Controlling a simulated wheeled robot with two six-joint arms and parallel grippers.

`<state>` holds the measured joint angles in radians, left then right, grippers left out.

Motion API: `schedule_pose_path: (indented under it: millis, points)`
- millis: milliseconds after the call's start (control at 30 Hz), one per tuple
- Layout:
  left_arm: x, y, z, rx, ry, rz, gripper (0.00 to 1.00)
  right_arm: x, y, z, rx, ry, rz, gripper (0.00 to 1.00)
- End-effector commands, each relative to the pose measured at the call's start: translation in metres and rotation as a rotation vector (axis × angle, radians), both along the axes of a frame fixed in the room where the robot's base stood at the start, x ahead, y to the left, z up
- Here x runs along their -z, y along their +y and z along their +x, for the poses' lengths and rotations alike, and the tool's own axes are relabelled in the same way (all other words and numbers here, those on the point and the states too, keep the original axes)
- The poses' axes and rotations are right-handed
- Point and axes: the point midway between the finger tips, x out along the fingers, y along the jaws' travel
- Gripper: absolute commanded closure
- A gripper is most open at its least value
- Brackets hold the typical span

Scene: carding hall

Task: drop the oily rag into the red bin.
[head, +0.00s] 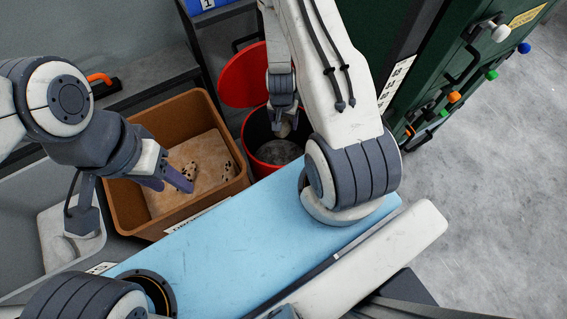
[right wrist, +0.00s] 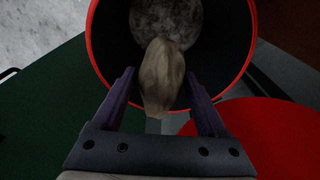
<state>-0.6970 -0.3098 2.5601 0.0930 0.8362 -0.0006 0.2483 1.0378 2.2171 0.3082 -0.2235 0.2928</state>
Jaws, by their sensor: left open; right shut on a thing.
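The red bin (head: 247,150) stands open beyond the blue surface, its red lid (head: 240,76) swung back. Its dark inside and red rim (right wrist: 92,50) fill the top of the right wrist view. My right gripper (head: 284,104) is over the bin's mouth, pointing down, shut on the oily rag. The rag (right wrist: 162,76) is a crumpled grey-brown bundle between the fingers, hanging over the opening. In the head view only a little of the rag (head: 284,130) shows below the fingers. My left gripper (head: 168,183) is open and empty above the brown crate.
The brown crate (head: 230,195) holds pale fibre with dark specks, left of the bin. A light-blue surface (head: 235,245) lies in front. A green machine (head: 425,70) with coloured knobs stands right of the bin. Open grey floor (head: 490,170) lies at right.

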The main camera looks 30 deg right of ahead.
Motion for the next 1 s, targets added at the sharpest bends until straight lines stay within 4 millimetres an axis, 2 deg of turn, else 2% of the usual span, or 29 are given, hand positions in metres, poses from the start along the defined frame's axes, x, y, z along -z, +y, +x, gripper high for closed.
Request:
schedule_pose_path:
  millis: [433,800,833,867,900,1000]
  points:
    - [0.045,0.0,0.0,0.0,-0.001,-0.001,0.5,0.051,-0.001,-0.001,-0.001,0.0,0.0,0.82]
    - [0.048,0.0,0.0,0.0,0.0,0.0,0.5,0.055,-0.002,-0.001,-0.002,0.0,0.0,0.82]
    - [0.048,0.0,0.0,0.0,0.0,0.0,0.5,0.055,-0.002,-0.001,-0.002,0.0,0.0,0.17]
    - [0.048,0.0,0.0,0.0,0.0,0.0,0.5,0.055,-0.002,-0.001,-0.002,0.0,0.0,0.05]
    - [0.048,0.0,0.0,0.0,0.0,0.0,0.5,0.055,-0.002,-0.001,-0.002,0.0,0.0,0.0]
    - [0.048,0.0,0.0,0.0,0.0,0.0,0.5,0.055,-0.001,-0.001,-0.002,0.0,0.0,0.0]
